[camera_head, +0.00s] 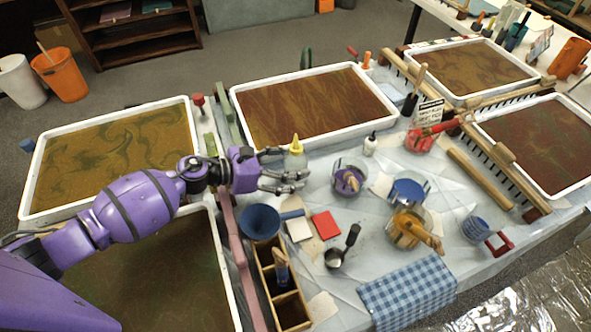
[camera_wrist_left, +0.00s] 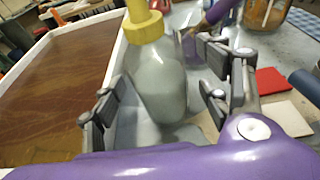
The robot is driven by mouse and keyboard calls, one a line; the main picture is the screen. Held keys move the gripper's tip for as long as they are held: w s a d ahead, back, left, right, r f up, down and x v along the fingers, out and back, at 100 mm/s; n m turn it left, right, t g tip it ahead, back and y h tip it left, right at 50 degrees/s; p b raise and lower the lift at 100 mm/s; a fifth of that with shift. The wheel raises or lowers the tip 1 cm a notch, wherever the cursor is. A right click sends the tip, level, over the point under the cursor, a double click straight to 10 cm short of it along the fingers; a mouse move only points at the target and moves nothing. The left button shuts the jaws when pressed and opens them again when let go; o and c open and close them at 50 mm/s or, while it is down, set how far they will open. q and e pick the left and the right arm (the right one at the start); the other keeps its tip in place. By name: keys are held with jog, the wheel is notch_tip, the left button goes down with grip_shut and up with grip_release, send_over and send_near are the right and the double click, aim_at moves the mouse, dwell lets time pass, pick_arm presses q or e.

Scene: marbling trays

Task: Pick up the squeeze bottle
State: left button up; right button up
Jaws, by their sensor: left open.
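The squeeze bottle (camera_wrist_left: 155,80) is translucent white with a yellow cap (camera_wrist_left: 143,22). In the left wrist view it stands upright ahead, in the gap between the fingers. In the head view the bottle (camera_head: 296,158) is just beyond my left gripper (camera_head: 288,170), partly hidden by its upper finger. The gripper is open, with fingers on either side of the bottle's line. I cannot tell whether any finger touches it. My right gripper is not in view. A smaller white bottle with a dark tip (camera_head: 370,145) stands farther right.

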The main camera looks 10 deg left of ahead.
pick_arm(q)
jog(key=shift+x, duration=0.9)
jog(key=shift+a, duration=0.1)
jog(key=shift+c, duration=0.5)
jog(key=c, duration=0.8)
jog(key=shift+o, duration=0.2)
